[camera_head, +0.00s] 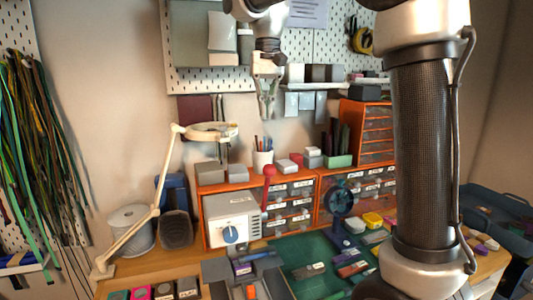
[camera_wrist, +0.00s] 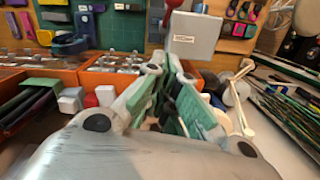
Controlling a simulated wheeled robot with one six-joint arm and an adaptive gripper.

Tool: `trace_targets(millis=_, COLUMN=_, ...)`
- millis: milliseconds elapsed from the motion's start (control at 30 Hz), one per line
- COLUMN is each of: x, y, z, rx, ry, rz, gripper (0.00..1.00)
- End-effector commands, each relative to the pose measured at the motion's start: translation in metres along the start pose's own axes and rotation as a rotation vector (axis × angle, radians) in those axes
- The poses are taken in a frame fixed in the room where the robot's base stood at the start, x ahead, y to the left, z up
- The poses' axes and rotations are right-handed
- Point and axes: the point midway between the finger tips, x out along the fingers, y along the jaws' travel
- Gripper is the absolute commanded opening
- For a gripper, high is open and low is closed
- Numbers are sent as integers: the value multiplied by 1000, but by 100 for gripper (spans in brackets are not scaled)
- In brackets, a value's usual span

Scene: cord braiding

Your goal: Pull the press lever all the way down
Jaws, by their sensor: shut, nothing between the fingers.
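The lever with a red ball knob (camera_head: 269,171) stands nearly upright beside the right side of a white box-shaped unit with a blue dial (camera_head: 232,221). The white unit also shows in the wrist view (camera_wrist: 192,36), near the top, with a red part of the lever at the upper edge. My gripper (camera_head: 267,110) hangs above the knob, fingers pointing down, clearly apart from it. Its fingers are together and empty. In the wrist view the gripper (camera_wrist: 172,60) fills the middle and hides part of the bench behind it.
Orange drawer cabinets (camera_head: 318,203) stand behind, with a pen cup (camera_head: 262,160) and small boxes on top. A dark blue round-headed device (camera_head: 340,200) stands to the right on the green mat (camera_head: 307,250). A cream lamp (camera_head: 157,200) stands left. Air around my gripper looks free.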

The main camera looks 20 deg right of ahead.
Motion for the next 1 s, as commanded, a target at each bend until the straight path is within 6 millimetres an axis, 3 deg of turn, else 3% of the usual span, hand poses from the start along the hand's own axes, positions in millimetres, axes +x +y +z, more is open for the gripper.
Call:
trace_targets(millis=267, x=26, y=0, z=1, rx=-1, ry=-3, rz=1, gripper=0)
trace_targets(millis=633, x=104, y=1, z=1, rx=-1, ry=-3, rz=1, gripper=0)
trace_targets(millis=800, x=106, y=0, z=27, rx=-4, ry=2, rz=-1, gripper=0)
trace_targets(millis=1000, x=110, y=0, z=38, rx=-2, ry=1, rz=0, gripper=0)
